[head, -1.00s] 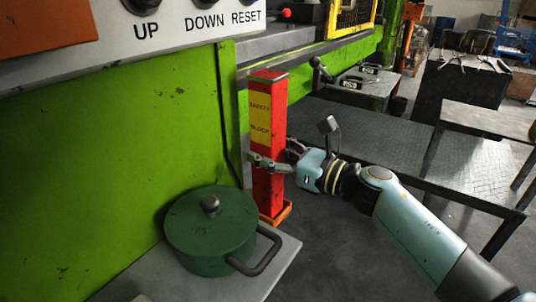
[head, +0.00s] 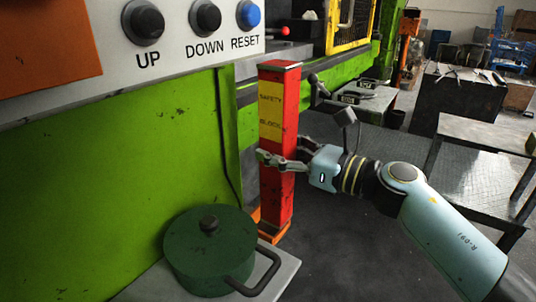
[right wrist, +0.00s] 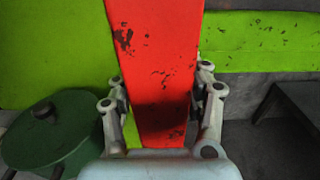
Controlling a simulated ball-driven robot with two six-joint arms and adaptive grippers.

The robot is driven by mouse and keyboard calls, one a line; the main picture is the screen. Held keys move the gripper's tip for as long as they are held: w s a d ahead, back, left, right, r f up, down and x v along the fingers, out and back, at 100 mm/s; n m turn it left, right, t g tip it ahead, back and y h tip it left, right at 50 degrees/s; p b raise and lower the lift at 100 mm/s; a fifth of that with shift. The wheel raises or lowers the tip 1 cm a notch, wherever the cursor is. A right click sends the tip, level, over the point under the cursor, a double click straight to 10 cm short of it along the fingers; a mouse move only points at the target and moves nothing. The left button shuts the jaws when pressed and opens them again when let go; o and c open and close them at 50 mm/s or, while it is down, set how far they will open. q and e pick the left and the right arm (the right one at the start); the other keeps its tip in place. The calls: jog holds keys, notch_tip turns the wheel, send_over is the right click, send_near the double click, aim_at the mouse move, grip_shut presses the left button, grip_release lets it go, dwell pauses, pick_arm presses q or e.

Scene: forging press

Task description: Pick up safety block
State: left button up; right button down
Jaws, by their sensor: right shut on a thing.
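The safety block (head: 282,105) is a tall red post with a yellow label, upright in front of the green press in the head view. My right gripper (head: 282,162) is shut around its middle, with a finger on either side. In the right wrist view the red block (right wrist: 157,60) fills the space between the two fingers (right wrist: 162,115). An orange holder (head: 270,231) shows at the block's lower end; whether the block's foot touches it is hard to tell. My left gripper is not in view.
A green lidded pot (head: 210,255) with a dark handle stands on a grey shelf (head: 283,272) left of the block. A panel with UP, DOWN and RESET buttons (head: 205,20) is above. Metal tables (head: 480,140) stand to the right.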

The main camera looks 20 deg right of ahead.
jog(key=s+d+r+m+h+b, duration=0.1)
jog(key=s+b, duration=0.3)
jog(key=s, duration=0.1)
jog(key=s+d+r+t+h+b, duration=0.1)
jog(key=s+d+r+b, duration=0.1)
jog(key=s, duration=0.3)
jog(key=shift+s+d+r+m+t+b, duration=0.2)
jog(key=shift+s+d+m+t+b, duration=0.15)
jog(key=shift+b, duration=0.55)
jog(key=shift+a, duration=0.1)
